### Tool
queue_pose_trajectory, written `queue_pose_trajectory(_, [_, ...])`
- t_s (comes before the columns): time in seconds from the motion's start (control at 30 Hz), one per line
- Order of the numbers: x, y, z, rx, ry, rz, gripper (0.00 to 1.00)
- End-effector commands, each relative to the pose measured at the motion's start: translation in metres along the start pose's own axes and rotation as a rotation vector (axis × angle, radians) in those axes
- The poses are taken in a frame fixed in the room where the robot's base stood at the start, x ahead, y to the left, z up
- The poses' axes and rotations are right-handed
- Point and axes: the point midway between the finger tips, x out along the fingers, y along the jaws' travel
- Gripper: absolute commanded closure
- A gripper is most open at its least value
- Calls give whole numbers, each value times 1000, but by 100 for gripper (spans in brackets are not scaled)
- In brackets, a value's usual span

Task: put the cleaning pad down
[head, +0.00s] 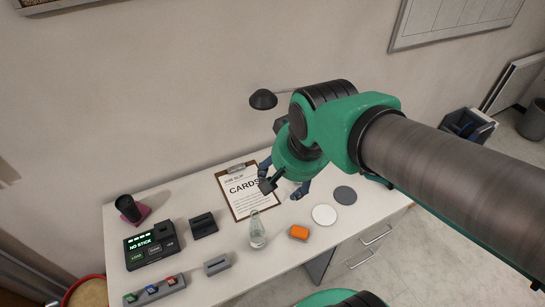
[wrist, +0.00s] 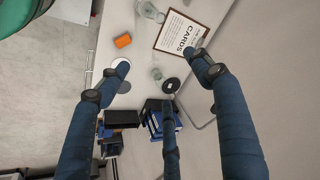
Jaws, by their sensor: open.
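A small orange block (head: 299,232), which looks like the cleaning pad, lies on the white table in front of the white disc. It also shows in the wrist view (wrist: 123,41), apart from my fingers. My gripper (head: 284,188) is above the back of the table, near the clipboard's right edge. In the wrist view my gripper (wrist: 155,88) has its three blue fingers spread wide, with nothing held between them.
A white disc (head: 324,215) and a grey disc (head: 345,195) lie right of the clipboard (head: 238,205). A glass flask (head: 257,232) stands left of the orange block. A black device (head: 150,250), dark block (head: 203,225) and black cup (head: 129,208) occupy the left.

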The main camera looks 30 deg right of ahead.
Motion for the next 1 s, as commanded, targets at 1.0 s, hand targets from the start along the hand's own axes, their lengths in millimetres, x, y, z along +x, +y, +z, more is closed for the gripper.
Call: queue_pose_trajectory(1.0, [-60, -8, 26, -418, 80, -39, 35])
